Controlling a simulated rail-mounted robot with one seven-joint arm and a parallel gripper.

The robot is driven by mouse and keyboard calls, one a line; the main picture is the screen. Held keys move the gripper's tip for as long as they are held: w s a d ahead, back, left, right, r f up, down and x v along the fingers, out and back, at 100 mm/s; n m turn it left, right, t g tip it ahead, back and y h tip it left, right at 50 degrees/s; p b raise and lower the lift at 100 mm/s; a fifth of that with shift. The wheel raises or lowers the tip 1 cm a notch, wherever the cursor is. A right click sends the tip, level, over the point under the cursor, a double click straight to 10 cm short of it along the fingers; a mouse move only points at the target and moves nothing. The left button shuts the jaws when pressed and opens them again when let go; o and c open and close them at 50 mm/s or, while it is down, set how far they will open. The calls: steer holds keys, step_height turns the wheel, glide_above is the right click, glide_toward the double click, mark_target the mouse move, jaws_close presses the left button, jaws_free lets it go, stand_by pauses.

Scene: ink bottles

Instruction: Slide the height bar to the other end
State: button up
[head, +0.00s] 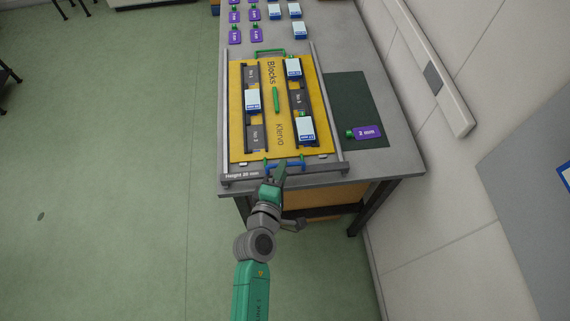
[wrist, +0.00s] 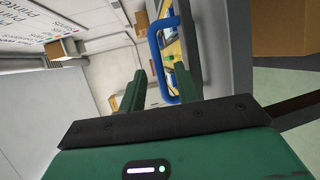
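The height bar (head: 330,173) is a grey bar across the near end of the yellow board, labelled "Height 20 mm" at its left. A blue handle (head: 285,168) stands on it. It also shows in the wrist view (wrist: 155,60), just beyond my fingertips, nearer the right finger. My gripper (head: 273,170) is at this handle, at the near edge of the table. In the wrist view my gripper (wrist: 158,80) has its two green fingers apart with nothing held. I cannot tell whether the handle lies between the fingertips. Grey side rails (head: 325,108) run along the board.
A purple "2 mm" tag (head: 367,132) lies on the dark mat (head: 350,90).

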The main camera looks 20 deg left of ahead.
steer(key=x, duration=0.3)
steer(key=shift+w+b, duration=0.3)
jaws_close()
